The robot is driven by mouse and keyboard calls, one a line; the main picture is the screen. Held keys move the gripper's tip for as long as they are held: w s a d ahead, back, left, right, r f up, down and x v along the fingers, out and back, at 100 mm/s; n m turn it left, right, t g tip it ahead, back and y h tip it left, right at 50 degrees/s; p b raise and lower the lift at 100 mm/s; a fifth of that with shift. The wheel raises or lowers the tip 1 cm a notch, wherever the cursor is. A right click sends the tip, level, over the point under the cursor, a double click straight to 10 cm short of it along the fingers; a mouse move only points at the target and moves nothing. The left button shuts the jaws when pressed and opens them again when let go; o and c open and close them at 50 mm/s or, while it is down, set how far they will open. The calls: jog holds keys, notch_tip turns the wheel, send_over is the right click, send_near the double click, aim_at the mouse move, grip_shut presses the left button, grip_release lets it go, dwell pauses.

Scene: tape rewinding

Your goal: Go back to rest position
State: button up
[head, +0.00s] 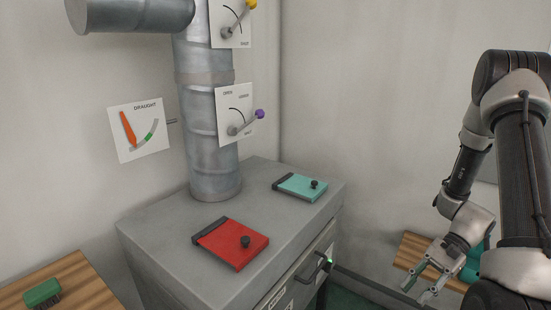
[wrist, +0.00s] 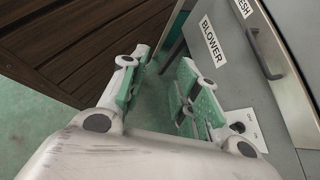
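My gripper (head: 416,293) is at the lower right of the head view, with its two fingers apart and nothing between them. In the wrist view my gripper (wrist: 162,62) also shows open and empty, with green floor between the fingers. It is beside the front of the grey cabinet (head: 165,235), which also shows in the wrist view (wrist: 222,75) with a label reading BLOWER. A switch plate (wrist: 245,122) with a dark knob is just right of the right finger; I cannot tell whether they touch.
A red flap (head: 232,243) and a teal flap (head: 300,187) lie on the cabinet top beside a metal pipe (head: 213,150). A wooden surface (head: 412,246) is behind my gripper. A green brush (head: 42,292) sits at left. A metal handle (wrist: 262,50) projects from the cabinet front.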

jog(key=s+r+n+t+h, duration=0.2)
jog(key=r+n+t+h, duration=0.1)
jog(key=r, duration=0.7)
jog(key=s+r+n+t+h, duration=0.3)
jog(key=r+n, duration=0.2)
jog(key=r, duration=0.5)
jog(key=s+r+n+t+h, duration=0.2)
jog(key=s+r+n+h, duration=0.1)
jog(key=r, duration=0.8)
jog(key=shift+s+d+n+t+h, duration=0.2)
jog(key=shift+d+n+t+h, duration=0.1)
jog(key=shift+n+t, duration=0.1)
jog(key=shift+r, duration=0.1)
jog(key=shift+w, duration=0.45)
